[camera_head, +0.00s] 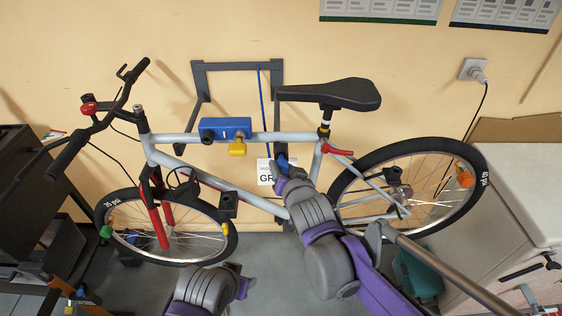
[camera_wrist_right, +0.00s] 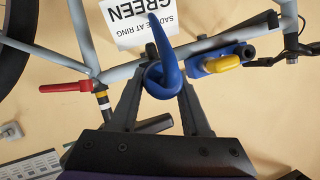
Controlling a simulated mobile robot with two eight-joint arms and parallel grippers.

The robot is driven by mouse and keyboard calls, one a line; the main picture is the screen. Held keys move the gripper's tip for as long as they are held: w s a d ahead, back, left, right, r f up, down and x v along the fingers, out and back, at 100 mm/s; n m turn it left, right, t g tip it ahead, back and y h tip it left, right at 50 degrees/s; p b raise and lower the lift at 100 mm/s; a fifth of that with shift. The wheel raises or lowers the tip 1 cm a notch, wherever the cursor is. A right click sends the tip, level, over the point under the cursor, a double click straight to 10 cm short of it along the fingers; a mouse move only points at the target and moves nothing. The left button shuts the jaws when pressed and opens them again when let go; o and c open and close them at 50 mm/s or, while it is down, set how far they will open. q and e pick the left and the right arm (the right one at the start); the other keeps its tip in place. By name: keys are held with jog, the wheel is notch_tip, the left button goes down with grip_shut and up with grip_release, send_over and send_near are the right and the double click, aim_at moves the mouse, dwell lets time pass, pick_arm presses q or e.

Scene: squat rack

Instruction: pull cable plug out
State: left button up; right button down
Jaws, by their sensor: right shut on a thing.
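The cable plug (camera_head: 479,75) is a light plug seated in a wall socket (camera_head: 468,66) at the upper right, with a black cable (camera_head: 479,109) hanging down behind the bicycle. The socket also shows at the left edge of the wrist view (camera_wrist_right: 10,131). My right gripper (camera_head: 282,166) is in front of the bicycle frame, well left of and below the socket. It is shut on a blue looped strap end (camera_wrist_right: 163,78), held between its two dark fingers. My left arm shows only at the bottom of the head view; its fingers cannot be made out.
A bicycle (camera_head: 180,141) hangs across the wall on a dark rack (camera_head: 236,66). A blue lock box (camera_head: 226,127) with a yellow part is on its top tube. A white sign (camera_head: 264,172) is behind my gripper. A pale cabinet (camera_head: 510,188) stands at right, dark furniture at left.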

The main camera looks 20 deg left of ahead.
pick_arm(q)
jog(key=shift+w+r+p, duration=0.25)
jog(key=shift+r+p, duration=0.15)
jog(key=shift+r, duration=0.2)
jog(key=shift+w+r+p, duration=0.25)
jog(key=shift+r+p, duration=0.1)
jog(key=shift+r, duration=0.2)
pick_arm(e)
jog(key=s+d, duration=0.2)
jog(key=s, duration=0.5)
jog(key=shift+s, duration=0.25)
